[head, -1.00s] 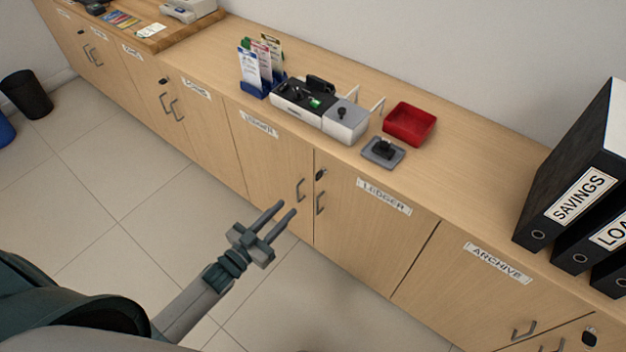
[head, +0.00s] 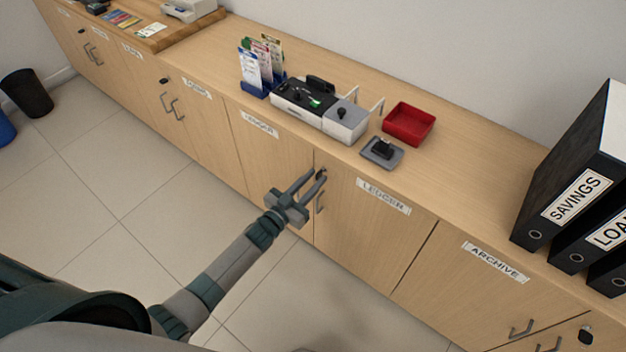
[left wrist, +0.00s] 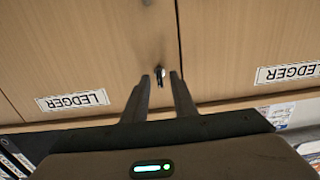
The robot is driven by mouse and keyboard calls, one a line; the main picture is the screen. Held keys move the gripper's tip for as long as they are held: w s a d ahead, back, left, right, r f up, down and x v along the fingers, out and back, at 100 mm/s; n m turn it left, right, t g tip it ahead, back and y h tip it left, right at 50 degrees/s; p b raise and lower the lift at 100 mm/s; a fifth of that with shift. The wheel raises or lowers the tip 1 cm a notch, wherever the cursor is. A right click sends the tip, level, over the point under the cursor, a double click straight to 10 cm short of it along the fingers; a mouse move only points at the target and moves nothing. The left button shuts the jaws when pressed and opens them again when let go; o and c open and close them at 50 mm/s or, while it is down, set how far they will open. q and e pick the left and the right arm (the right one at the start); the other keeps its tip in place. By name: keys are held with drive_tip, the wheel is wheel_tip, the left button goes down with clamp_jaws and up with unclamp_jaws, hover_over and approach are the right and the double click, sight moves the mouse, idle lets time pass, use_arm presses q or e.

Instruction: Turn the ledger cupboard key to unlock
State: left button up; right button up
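The ledger cupboard door (head: 365,235), with its white LEDGER label, is closed below the counter. Its key (head: 322,174) sits in the lock near the top of the door's left edge, partly hidden by my fingers in the head view. In the left wrist view, the small dark and silver key (left wrist: 160,75) shows between my fingertips. My left gripper (head: 316,176) is open, with its fingers pointing at the lock. The left wrist view also shows the left gripper (left wrist: 160,79) open, with a gap on each side of the key. My right gripper is not in view.
The counter (head: 460,180) above holds a red tray (head: 409,124), a grey pad (head: 383,153) with a black item, a black and white device (head: 320,112) and binders (head: 575,190). The floor in front is clear.

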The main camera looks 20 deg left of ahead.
use_arm(q)
clamp_jaws()
